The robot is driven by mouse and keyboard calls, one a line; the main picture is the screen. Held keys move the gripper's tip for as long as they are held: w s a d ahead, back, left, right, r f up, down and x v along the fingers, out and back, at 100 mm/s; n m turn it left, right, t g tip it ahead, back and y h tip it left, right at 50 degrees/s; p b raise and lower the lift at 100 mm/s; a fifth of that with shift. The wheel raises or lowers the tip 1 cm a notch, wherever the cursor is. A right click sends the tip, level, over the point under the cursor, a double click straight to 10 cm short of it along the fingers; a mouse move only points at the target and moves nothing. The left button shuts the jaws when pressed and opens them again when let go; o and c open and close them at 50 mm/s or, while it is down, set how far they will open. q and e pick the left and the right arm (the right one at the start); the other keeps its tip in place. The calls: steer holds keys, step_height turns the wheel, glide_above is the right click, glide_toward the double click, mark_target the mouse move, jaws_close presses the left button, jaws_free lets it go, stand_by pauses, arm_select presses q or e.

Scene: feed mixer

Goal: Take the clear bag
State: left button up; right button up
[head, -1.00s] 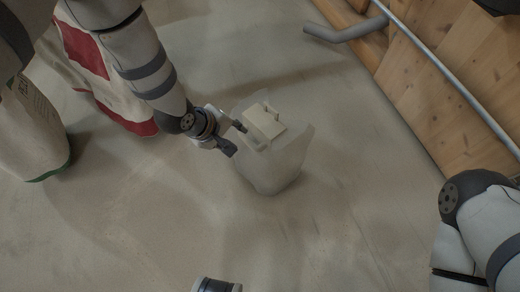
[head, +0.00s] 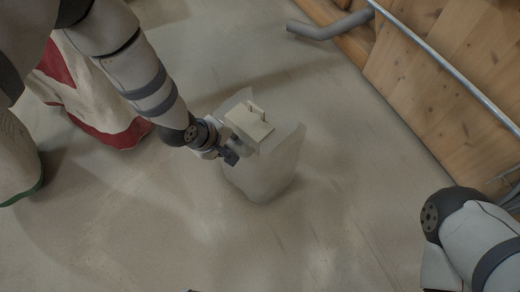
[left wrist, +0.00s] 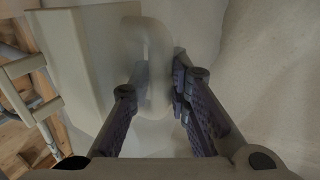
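The clear bag (head: 263,172) is a cloudy, see-through container standing on the floor in the middle of the head view. A pale, flat block (head: 249,131) with a loop shows at its top. My left gripper (head: 230,156) is at the bag's upper left side. In the left wrist view a translucent, upright handle of the bag (left wrist: 158,50) lies between the fingers of my left gripper (left wrist: 158,88). Both fingers look pressed in against it, so the gripper appears shut on the handle. My right arm shows at the lower right, but its gripper is outside the view.
Red and white sacks (head: 105,115) stand on the floor at the left, behind my left arm. A wooden wall (head: 450,80) with a metal rail and a grey pipe (head: 330,29) runs along the upper right. The floor (head: 340,230) around the bag is clear.

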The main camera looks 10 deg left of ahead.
arm_select(q)
jaws_close()
step_height(320, 180, up, 10)
steer(key=p, duration=0.7)
steer(key=shift+r, duration=0.1)
arm_select(e)
step_height(320, 180, up, 6)
steer(key=w+t, duration=0.1)
steer(key=w, duration=0.1)
steer(key=shift+w+f, duration=0.2)
steer(key=shift+w, duration=0.05)
